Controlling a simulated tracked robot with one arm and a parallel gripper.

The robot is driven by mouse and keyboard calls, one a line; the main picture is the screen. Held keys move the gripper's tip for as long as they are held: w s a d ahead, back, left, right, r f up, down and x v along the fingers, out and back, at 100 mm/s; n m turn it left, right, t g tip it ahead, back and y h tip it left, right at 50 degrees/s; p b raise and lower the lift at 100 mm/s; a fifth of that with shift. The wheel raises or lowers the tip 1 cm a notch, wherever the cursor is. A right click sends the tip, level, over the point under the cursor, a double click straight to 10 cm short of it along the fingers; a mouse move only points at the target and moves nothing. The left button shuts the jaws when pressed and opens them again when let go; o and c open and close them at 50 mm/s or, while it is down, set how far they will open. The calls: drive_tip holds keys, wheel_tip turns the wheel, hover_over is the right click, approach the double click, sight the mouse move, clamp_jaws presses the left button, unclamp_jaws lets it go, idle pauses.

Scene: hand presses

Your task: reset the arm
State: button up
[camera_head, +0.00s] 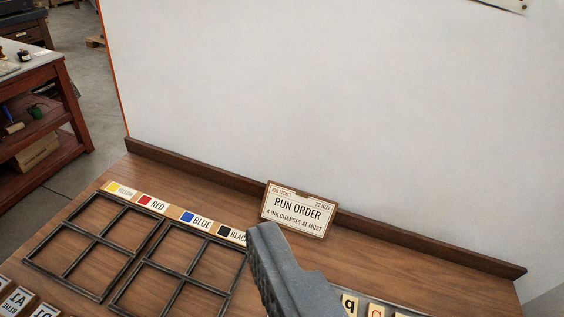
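My gripper (288,275) shows at the bottom centre as a dark grey finger shape, above the wooden bench top (345,260). Only one finger or side can be made out, so its opening is hidden. Nothing is visibly held. It covers part of the bench and the right end of the BLACK label (232,234). The rest of my arm is not in view.
Two dark frames (68,277) (150,262) lie on the bench at left, below colour labels. A RUN ORDER card (298,209) leans by the back ledge (395,232). Letter tiles (376,311) lie at bottom right, more cards (18,300) at bottom left. A white wall (330,90) rises behind.

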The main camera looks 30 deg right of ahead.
drive_tip(key=shift+m+t, duration=0.3)
drive_tip(key=shift+t, duration=0.2)
drive_tip(key=s+r, duration=0.1)
drive_tip(key=s+a+r, duration=0.1)
drive_tip(key=r, duration=0.1)
drive_tip(key=shift+r, duration=0.2)
idle(0.6)
